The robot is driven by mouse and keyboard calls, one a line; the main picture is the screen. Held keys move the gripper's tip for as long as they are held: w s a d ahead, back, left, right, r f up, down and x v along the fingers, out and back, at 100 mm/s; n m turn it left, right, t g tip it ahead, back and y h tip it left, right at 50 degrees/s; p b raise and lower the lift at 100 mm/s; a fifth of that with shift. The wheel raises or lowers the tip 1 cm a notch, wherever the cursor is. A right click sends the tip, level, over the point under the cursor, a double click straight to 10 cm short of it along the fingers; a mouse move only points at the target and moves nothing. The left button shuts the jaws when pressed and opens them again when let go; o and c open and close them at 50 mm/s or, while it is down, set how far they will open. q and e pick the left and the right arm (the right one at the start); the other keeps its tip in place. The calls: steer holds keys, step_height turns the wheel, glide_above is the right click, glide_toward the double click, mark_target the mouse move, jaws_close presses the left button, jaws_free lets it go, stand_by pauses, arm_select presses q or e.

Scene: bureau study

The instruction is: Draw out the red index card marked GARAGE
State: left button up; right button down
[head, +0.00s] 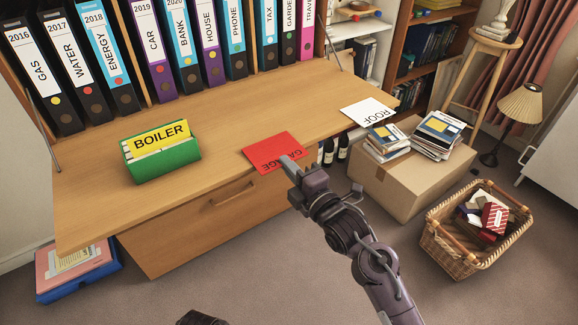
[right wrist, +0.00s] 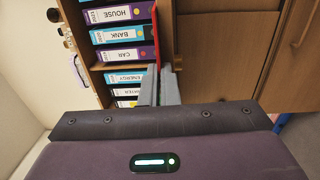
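The red card (head: 272,152) marked GARAGE lies flat at the front edge of the wooden desk top (head: 225,125), its lettering upside down in the head view. Its near corner is covered by my right gripper (head: 290,165). In the right wrist view the card (right wrist: 156,50) shows edge-on as a thin red strip running between the two grey fingers (right wrist: 160,85), which are closed up on it. Of my left arm only a dark piece shows at the bottom edge of the head view; its fingers cannot be made out.
A green box (head: 165,160) with a yellow BOILER card stands on the desk's left. A white ROOF card (head: 368,112) lies at the right end. Binders (head: 105,60) line the back. A cardboard box (head: 408,185) with books and a wicker basket (head: 470,262) stand on the floor at right.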

steer(key=shift+s+d, duration=0.1)
steer(key=shift+p+v, duration=1.05)
steer(key=shift+v, duration=1.8)
